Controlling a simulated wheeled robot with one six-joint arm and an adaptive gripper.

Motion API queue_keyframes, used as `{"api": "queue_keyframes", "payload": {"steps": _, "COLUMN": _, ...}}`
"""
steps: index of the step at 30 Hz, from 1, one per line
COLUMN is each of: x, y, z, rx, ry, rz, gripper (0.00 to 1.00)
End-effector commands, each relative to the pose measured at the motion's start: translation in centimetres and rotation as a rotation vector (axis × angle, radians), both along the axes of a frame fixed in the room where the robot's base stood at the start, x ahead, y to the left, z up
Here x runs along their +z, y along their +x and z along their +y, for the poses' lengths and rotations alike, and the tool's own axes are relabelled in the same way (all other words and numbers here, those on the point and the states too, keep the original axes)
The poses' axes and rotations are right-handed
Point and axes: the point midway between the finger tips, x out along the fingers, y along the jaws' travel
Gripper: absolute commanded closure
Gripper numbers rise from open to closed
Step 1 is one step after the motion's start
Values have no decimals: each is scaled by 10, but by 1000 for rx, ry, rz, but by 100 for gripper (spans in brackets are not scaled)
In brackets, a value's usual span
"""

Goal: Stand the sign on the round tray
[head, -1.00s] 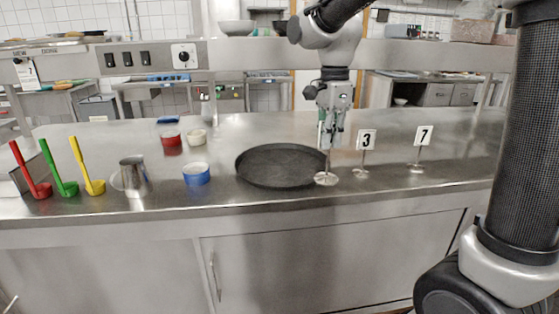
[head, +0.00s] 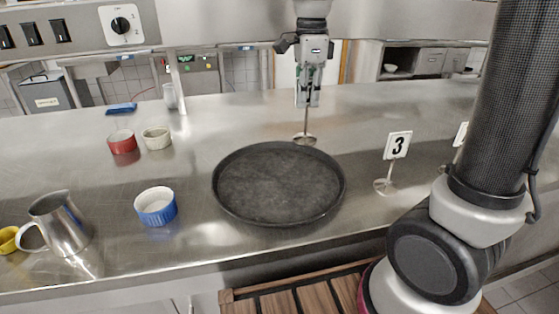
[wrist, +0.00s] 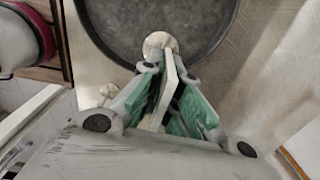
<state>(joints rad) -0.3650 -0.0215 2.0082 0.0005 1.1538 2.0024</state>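My gripper (head: 308,100) is shut on a small sign, whose pale plate (wrist: 167,85) is between the green finger pads in the wrist view. Its number is hidden. The sign hangs upright, with its thin stem and round base (head: 305,139) below the fingers. The round tray (head: 225,190) is dark, shallow and empty on the steel counter. In the head view the base appears at the tray's far rim, right of its middle. In the wrist view the base (wrist: 160,42) overlaps the tray rim (wrist: 110,50). I cannot tell whether it touches anything.
Sign 3 (head: 397,146) stands right of the tray, and another sign (head: 460,134) is partly hidden by my arm. A blue ramekin (head: 156,208), red ramekin (head: 122,143), cream ramekin (head: 157,138) and metal jug (head: 62,224) stand left. The counter behind the tray is mostly clear.

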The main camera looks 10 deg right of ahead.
Motion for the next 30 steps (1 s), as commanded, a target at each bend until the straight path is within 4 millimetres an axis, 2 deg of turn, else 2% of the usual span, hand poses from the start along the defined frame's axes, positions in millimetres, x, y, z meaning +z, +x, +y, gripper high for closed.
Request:
{"api": "queue_keyframes", "payload": {"steps": 6, "x": -42, "y": -1, "z": 0, "rx": 0, "ry": -2, "rz": 5, "gripper": 100}}
{"api": "queue_keyframes", "payload": {"steps": 17, "x": -89, "y": -1, "z": 0, "rx": 0, "ry": -2, "rz": 5, "gripper": 100}}
{"api": "queue_keyframes", "payload": {"steps": 30, "x": -98, "y": 0, "z": 0, "rx": 0, "ry": -1, "rz": 2, "gripper": 100}}
